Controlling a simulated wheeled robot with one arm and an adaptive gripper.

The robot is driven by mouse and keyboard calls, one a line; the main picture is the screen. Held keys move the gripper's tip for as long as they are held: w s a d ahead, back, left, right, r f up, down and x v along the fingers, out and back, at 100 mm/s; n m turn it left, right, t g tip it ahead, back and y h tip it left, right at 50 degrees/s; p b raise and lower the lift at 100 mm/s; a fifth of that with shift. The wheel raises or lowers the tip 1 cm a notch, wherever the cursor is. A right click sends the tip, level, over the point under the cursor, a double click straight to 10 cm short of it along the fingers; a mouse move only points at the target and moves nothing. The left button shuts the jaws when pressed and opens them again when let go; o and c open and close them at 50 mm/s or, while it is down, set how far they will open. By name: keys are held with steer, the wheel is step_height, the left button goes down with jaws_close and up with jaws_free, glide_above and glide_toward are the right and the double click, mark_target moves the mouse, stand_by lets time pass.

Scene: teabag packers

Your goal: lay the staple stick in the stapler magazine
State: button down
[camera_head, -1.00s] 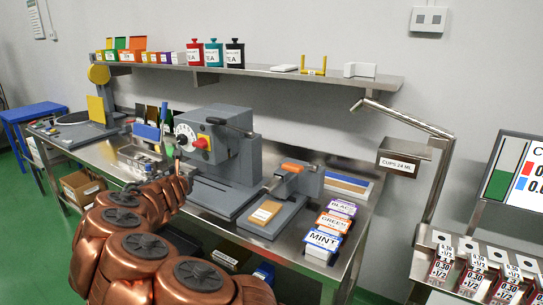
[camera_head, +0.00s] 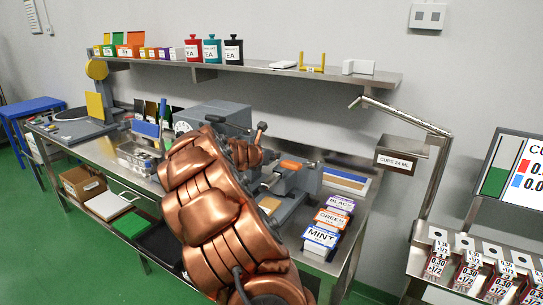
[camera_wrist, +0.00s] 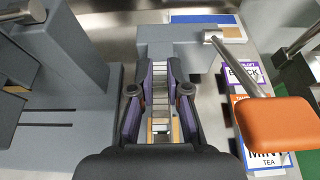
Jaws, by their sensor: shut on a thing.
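The staple stick (camera_wrist: 160,97) is a narrow, silvery, segmented bar between the fingers of my gripper (camera_wrist: 160,72) in the wrist view. My gripper is shut on it, and the stick lies lengthwise along the fingers. The grey stapler (camera_wrist: 195,42) lies beneath and beyond the fingertips. Its orange-ended lever (camera_wrist: 278,122) is to the right. I cannot tell whether the stick touches the magazine. In the head view the stapler (camera_head: 303,180) stands on the bench with its orange part (camera_head: 291,165) visible. My copper arm hides the stick and the fingers there.
Tea boxes (camera_head: 322,236) stand right of the stapler. The grey machine (camera_head: 215,115) stands to its left, partly hidden by my arm. A blue-and-white tray (camera_head: 346,179) lies behind. A shelf (camera_head: 260,71) with tins runs above the bench (camera_head: 105,158).

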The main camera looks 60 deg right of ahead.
steer(key=shift+f, duration=0.2)
steer(key=shift+f+b, duration=2.8)
steer(key=shift+f, duration=0.3)
steer(key=c, duration=1.1)
jaws_free()
steer(key=shift+o, duration=0.2)
steer(key=shift+a, duration=0.15)
steer(key=v, duration=1.1)
steer(key=shift+a, duration=0.4)
steer(key=shift+r, duration=0.1)
